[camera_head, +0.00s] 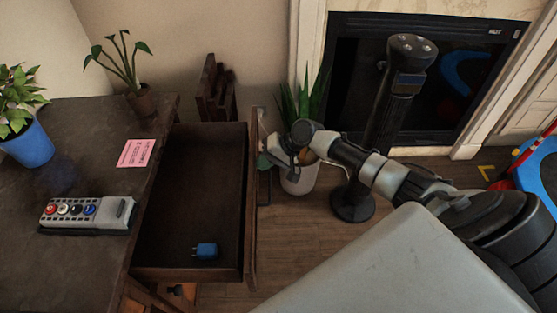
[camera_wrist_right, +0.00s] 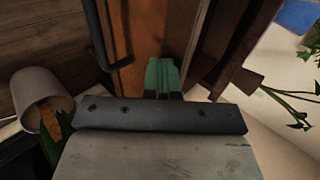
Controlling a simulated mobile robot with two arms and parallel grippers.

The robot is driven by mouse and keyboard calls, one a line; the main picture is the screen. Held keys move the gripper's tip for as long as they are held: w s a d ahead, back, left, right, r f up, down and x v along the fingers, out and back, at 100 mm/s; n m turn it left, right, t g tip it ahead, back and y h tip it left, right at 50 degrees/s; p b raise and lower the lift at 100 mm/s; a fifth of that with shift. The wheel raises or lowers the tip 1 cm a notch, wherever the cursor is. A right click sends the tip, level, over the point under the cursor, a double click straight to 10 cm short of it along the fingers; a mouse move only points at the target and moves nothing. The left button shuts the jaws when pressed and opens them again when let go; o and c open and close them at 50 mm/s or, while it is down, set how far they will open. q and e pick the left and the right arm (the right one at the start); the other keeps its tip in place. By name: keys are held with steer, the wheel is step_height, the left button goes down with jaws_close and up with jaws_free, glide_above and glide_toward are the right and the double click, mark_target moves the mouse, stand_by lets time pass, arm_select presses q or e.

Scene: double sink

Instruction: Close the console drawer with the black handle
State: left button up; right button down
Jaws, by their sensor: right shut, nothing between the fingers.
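The wooden console drawer (camera_head: 195,200) is pulled out to the right of the dark console table (camera_head: 80,170) in the head view. Its black handle (camera_head: 264,188) is on the outer face of the drawer front (camera_head: 250,215). A small blue object (camera_head: 205,251) lies inside the drawer near its front corner. My right gripper (camera_head: 266,161) is shut and empty, beside the outer face. In the right wrist view its green fingers (camera_wrist_right: 162,76) are at the drawer front (camera_wrist_right: 128,40), beside the handle (camera_wrist_right: 97,40). I cannot tell whether they touch it. My left gripper is not in view.
A white potted plant (camera_head: 300,182) and a black stand (camera_head: 352,203) are on the floor near my right arm. A grey control box (camera_head: 88,215), a pink note (camera_head: 136,153) and two potted plants are on the console top. A fireplace (camera_head: 420,105) stands behind.

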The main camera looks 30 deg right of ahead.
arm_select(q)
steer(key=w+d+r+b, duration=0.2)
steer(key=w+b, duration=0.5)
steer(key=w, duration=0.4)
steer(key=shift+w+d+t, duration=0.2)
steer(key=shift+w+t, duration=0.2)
arm_select(e)
steer(key=w+a, duration=0.7)
steer(key=a, duration=0.5)
steer(key=w+a, duration=0.7)
steer(key=a, duration=0.4)
steer(key=shift+w+a+r, duration=0.15)
steer(key=shift+a, duration=0.2)
steer(key=shift+r, duration=0.1)
